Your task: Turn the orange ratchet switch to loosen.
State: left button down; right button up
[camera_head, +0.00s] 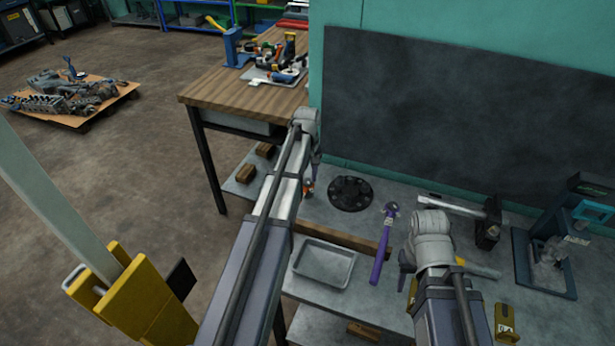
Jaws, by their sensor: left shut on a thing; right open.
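My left gripper (315,160) is at the end of the long arm in the middle. It is mostly hidden behind its own wrist, and its fingers point down over the bench. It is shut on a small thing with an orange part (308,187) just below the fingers. The view is too small to tell whether this is the ratchet switch. A purple-handled tool with a metal head (383,243) lies on the bench between the two arms. My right gripper (406,262) is open beside the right wrist, to the right of the purple handle, and partly hidden.
A black round flange (351,193) lies on the grey bench. A grey tray (323,264) is near the front. A hammer (488,222) and a dark vise-like tool (548,255) are at right. A wooden table (225,95) with tools stands behind left. A yellow post base (140,300) is at left.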

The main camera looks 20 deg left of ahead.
aim_at(308, 181)
pick_arm(q)
jog(key=shift+n, duration=0.4)
jog(key=shift+c, duration=2.3)
grip_release()
pick_arm(e)
jog(key=shift+r, duration=0.1)
pick_arm(q)
notch_tip(308, 181, up, 8)
jog(key=p, duration=0.8)
pick_arm(e)
notch_tip(308, 181, up, 8)
pick_arm(q)
jog(key=shift+f, duration=0.1)
pick_arm(e)
jog(key=shift+f, duration=0.2)
